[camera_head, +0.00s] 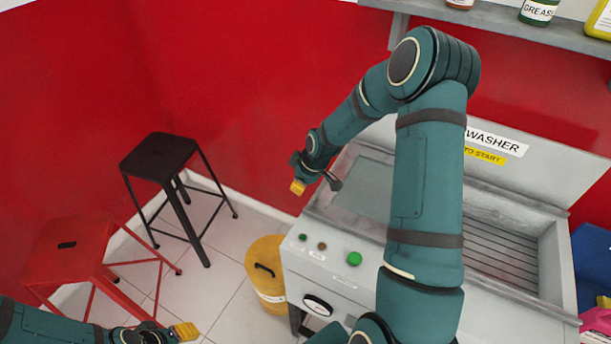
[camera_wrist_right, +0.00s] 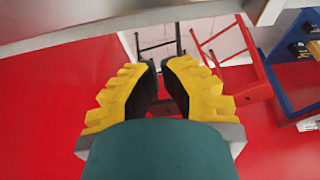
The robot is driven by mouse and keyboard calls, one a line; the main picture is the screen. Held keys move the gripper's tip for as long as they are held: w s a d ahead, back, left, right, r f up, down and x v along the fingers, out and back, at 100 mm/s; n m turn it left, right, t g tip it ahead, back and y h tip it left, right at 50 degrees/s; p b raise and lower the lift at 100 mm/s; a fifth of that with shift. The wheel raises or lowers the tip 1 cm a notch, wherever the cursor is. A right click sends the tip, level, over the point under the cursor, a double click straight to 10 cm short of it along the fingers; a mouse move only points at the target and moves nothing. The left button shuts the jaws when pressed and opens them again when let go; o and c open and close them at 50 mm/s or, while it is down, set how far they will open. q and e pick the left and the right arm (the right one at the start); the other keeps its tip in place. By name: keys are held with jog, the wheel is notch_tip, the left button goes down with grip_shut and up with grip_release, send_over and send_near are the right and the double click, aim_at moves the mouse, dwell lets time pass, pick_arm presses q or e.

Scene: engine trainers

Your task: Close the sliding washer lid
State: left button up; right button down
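The grey washer (camera_head: 335,262) stands at the right in the head view, with a raised sign panel behind it. Its basin (camera_head: 505,240) is uncovered on the right, showing a slatted floor. A flat grey panel on the left part of the top (camera_head: 365,188) looks like the sliding lid; my right arm hides part of the washer between them. My right gripper (camera_head: 316,184) is beside the washer's left end, fingers apart and empty. In the right wrist view the yellow fingers (camera_wrist_right: 160,68) have a gap between them. My left gripper (camera_head: 175,333) is at the bottom left, its opening unclear.
A yellow bin (camera_head: 267,270) stands against the washer's left front. A black stool (camera_head: 160,157) and a red stool (camera_head: 68,248) are at the left. A shelf (camera_head: 490,22) with bottles hangs above. A blue container (camera_head: 592,265) is at the right edge. Tiled floor is partly clear.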

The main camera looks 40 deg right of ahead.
jog(key=s, duration=0.1)
jog(key=s+d, duration=0.2)
jog(key=shift+s+r, duration=0.2)
jog(key=shift+s, duration=0.1)
dwell(0.3)
